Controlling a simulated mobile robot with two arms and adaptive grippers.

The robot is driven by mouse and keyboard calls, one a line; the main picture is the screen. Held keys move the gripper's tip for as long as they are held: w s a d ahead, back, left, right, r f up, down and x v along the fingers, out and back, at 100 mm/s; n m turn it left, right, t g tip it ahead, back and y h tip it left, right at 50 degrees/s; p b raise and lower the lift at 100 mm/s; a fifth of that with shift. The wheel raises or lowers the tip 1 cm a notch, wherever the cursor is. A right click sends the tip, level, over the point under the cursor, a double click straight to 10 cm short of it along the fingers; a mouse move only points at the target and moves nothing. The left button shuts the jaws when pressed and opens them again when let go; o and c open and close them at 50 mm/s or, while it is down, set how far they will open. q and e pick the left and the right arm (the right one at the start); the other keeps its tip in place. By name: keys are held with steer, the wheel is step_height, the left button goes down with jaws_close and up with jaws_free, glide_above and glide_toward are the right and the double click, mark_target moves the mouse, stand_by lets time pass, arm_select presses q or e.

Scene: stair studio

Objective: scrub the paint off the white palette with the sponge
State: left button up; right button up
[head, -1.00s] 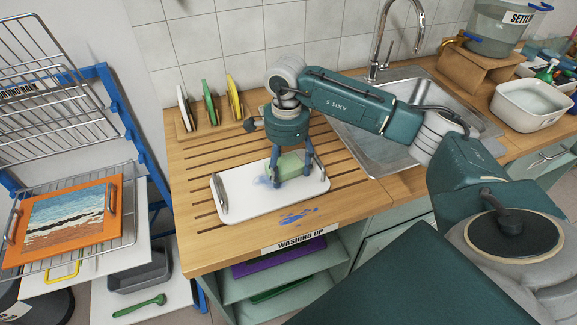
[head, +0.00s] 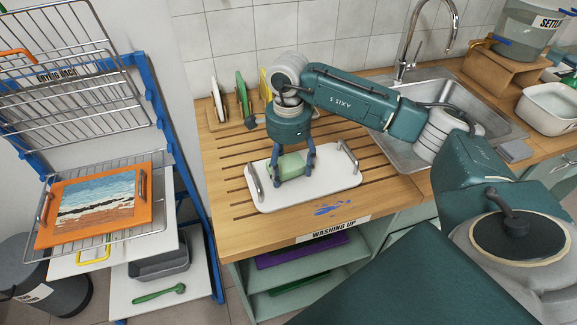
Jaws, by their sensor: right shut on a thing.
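The white palette (head: 325,184) lies flat on the slatted wooden counter, with a metal handle at each end. My right gripper (head: 292,172) points down over its left half and is shut on a pale green sponge (head: 288,165). The sponge is low at the palette's surface; whether it touches is hard to tell. No paint shows on the visible part of the palette; the area under the sponge is hidden. My left gripper is out of view.
A blue paint smear (head: 333,209) marks the counter in front of the palette. Coloured boards stand in a wooden rack (head: 225,115) behind. The sink (head: 405,150) lies to the right. A wire drying rack (head: 140,238) holding an orange-framed painting (head: 95,207) stands left.

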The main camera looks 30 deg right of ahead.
mark_target(291, 165)
step_height(291, 165, up, 2)
steer(key=shift+r, duration=0.1)
steer(key=shift+s+d+r+p, duration=0.1)
steer(key=shift+d+r+p, duration=0.05)
steer(key=shift+r+p, duration=0.35)
steer(key=shift+d+r+p, duration=0.15)
steer(key=shift+r+p, duration=0.2)
steer(key=shift+r, duration=0.2)
steer(key=shift+a+r+p, duration=0.1)
steer(key=shift+r+p, duration=0.75)
steer(key=shift+r, duration=0.7)
steer(key=shift+r, duration=0.1)
